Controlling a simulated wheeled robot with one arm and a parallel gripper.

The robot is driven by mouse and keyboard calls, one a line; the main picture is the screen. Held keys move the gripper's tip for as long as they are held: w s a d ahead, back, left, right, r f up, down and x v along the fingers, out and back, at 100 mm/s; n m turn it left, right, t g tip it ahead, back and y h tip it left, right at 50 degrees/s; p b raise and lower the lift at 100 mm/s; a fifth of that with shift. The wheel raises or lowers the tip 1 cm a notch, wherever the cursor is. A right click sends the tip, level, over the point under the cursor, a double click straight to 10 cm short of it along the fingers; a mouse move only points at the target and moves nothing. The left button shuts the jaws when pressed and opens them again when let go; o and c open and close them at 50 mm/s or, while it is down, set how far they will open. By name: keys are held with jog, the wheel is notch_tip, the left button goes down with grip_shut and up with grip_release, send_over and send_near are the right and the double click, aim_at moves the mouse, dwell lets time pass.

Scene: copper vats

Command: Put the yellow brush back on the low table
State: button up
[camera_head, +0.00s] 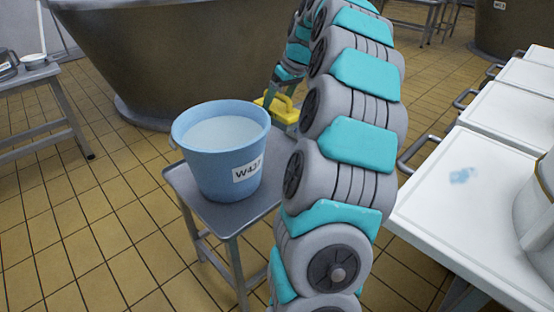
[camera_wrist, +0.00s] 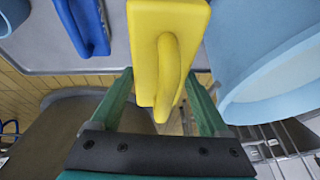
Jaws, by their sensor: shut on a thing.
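The yellow brush (camera_wrist: 165,50) is between the two fingers of my gripper (camera_wrist: 160,90) in the wrist view, and my gripper is shut on it. In the head view the yellow brush (camera_head: 279,109) shows just behind the blue bucket, partly covered by my arm. The low table (camera_head: 190,190) is grey and carries the bucket; its top (camera_wrist: 45,45) also shows in the wrist view. I cannot tell whether the brush touches the tabletop. My gripper's fingertips are mostly hidden in the head view.
A copper vat (camera_head: 160,50) rises behind. Another grey table (camera_head: 45,75) stands at left.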

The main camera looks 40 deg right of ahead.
aim_at(291, 107)
notch_tip(291, 107, down, 11)
jog(key=shift+b, duration=0.65)
jog(key=shift+f, duration=0.15)
jog(key=o, duration=1.3)
jog(key=p+v, duration=0.1)
jog(key=v, duration=1)
jog(key=shift+d, duration=0.1)
jog(key=shift+s+r, duration=0.25)
jog(key=shift+r, duration=0.3)
